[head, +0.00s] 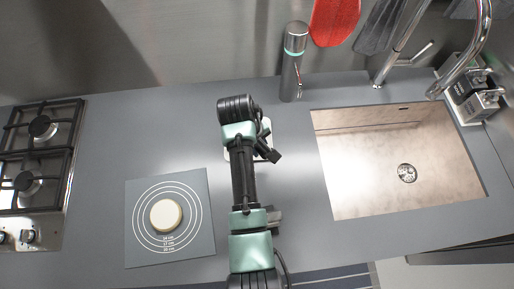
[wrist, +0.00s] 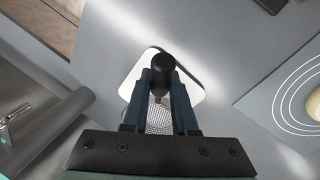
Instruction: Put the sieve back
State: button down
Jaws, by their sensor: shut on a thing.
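In the wrist view my gripper (wrist: 161,80) is shut on the sieve, its two dark blue fingers on either side of it. A rounded black end of the sieve (wrist: 162,62) shows at the fingertips, and a patch of its mesh shows between the fingers. The rest of the sieve is hidden. Behind it is a white rounded-square plate (wrist: 195,91) on the grey counter. I cannot tell whether the sieve touches the plate.
A steel bottle (head: 291,75) with a teal band stands behind the plate, near the wall. The sink (head: 370,160) is at right, the gas hob (head: 40,165) at left. A grey mat (head: 138,200) with printed circles bears a cream disc (head: 165,215). A red cloth (head: 335,20) hangs behind.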

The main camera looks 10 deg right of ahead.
jog(key=shift+s+a+x, duration=0.1)
jog(key=shift+a+x, duration=0.05)
jog(key=shift+x, duration=0.6)
jog(key=shift+s+a+x, duration=0.1)
jog(key=shift+a+x, duration=0.05)
jog(key=shift+x, duration=0.6)
jog(key=shift+s+a+x, duration=0.1)
jog(key=shift+a+x, duration=0.05)
jog(key=shift+x, duration=0.6)
jog(key=shift+w+f, duration=0.1)
jog(key=shift+f, duration=0.1)
jog(key=c, duration=0.7)
grip_release()
jog(key=v, duration=1.2)
